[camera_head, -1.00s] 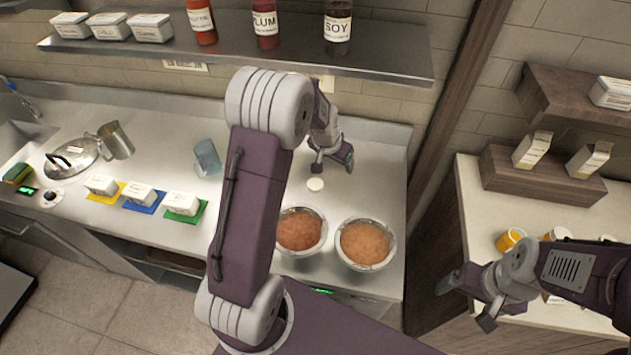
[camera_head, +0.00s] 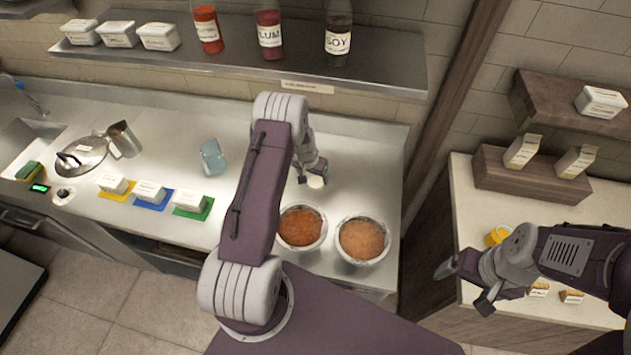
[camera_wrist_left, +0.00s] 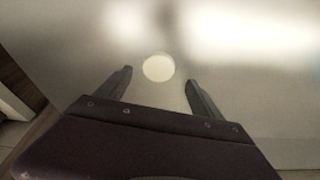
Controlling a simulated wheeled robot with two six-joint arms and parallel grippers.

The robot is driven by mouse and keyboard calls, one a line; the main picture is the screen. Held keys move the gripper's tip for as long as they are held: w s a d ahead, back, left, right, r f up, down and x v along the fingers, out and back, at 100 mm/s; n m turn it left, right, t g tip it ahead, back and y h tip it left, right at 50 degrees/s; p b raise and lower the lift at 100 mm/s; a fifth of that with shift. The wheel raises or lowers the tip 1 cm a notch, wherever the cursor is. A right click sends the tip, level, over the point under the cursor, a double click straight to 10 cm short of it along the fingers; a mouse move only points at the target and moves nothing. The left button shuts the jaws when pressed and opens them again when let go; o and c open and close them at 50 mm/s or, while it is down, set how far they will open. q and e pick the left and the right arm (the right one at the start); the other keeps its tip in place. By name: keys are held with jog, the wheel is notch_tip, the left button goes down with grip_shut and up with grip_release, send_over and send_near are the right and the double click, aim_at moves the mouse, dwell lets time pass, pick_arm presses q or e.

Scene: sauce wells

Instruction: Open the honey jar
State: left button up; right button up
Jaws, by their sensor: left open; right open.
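My left gripper (camera_head: 313,176) is open above the steel counter, just behind a small pale round disc (camera_head: 316,182). In the left wrist view the disc (camera_wrist_left: 158,68) lies between and slightly beyond the two open fingertips (camera_wrist_left: 158,78), touching neither. I cannot tell whether it is a lid or the top of a jar. A yellow-orange jar (camera_head: 497,235) stands on the right-hand table, partly hidden by my right arm. No honey label is readable. My right gripper (camera_head: 463,286) is open and empty near that table's left edge.
Two bowls of brown-orange sauce (camera_head: 301,228) (camera_head: 362,240) sit in front of the disc. A blue clear cup (camera_head: 213,157) and white tubs on coloured mats (camera_head: 190,201) stand left. A shelf (camera_head: 380,68) with sauce bottles hangs above. Cartons (camera_head: 522,151) stand on the right.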

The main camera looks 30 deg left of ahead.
aim_at(315, 182)
pick_arm(q)
jog(key=p+x, duration=0.1)
jog(key=x, duration=0.2)
jog(key=shift+d+f+p, duration=0.2)
jog(key=shift+f+p, duration=0.1)
jog(key=shift+f, duration=0.05)
jog(key=shift+w+f, duration=0.2)
jog(key=shift+f, duration=0.2)
jog(key=shift+s+r, duration=0.1)
jog(key=c, duration=1.3)
jog(key=shift+c, duration=1.2)
jog(key=shift+a+r, duration=0.1)
